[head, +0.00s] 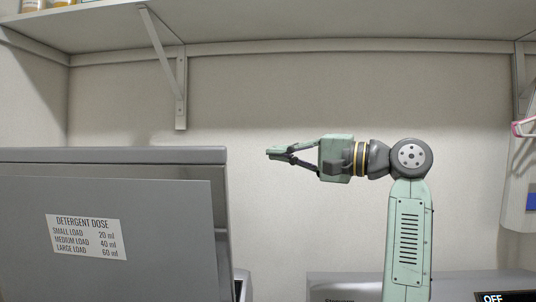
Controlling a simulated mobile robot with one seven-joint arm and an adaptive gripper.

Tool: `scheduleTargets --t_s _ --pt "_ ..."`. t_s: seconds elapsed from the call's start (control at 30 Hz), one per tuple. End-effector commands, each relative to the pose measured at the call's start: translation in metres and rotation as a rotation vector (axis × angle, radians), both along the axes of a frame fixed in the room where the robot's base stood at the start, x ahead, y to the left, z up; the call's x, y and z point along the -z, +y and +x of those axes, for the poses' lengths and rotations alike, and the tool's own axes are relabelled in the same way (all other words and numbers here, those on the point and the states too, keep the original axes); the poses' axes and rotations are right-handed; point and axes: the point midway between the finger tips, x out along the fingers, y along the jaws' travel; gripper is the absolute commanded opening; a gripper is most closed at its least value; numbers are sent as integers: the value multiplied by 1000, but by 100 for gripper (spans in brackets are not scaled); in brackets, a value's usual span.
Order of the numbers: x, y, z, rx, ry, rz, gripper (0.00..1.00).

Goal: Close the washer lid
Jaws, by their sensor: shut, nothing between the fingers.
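The washer lid (165,235) is a large grey panel at the left of the head view. It stands raised, and its front face carries a white detergent dose label (87,236). My gripper (269,153) is to the right of the lid, a little beyond and about level with its top edge. It points left, is shut and holds nothing. A gap shows in the picture between the fingertips and the lid's right edge. The washer's tub opening is not in view.
A shelf (300,22) on a bracket (165,65) runs along the wall above. A grey machine top with a panel marked OFF (493,297) shows at the lower right. A pink hanger (524,127) is at the right edge. The wall area between lid and arm is clear.

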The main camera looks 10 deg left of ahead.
Motion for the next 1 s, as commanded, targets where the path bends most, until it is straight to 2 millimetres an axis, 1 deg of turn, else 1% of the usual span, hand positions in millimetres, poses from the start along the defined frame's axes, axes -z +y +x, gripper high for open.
scheduleTargets --t_s 0.4,0.43,0.5,0.7,0.83,1.0 --pt "-9 86 19 -2 0 -1 0" --pt "-9 90 19 -1 -1 0 0" --pt "-4 84 7 3 -5 0 0" --pt "1 82 -13 2 -2 0 0" --pt "2 82 -18 1 -1 0 0" --pt "2 82 -20 1 -1 1 0"
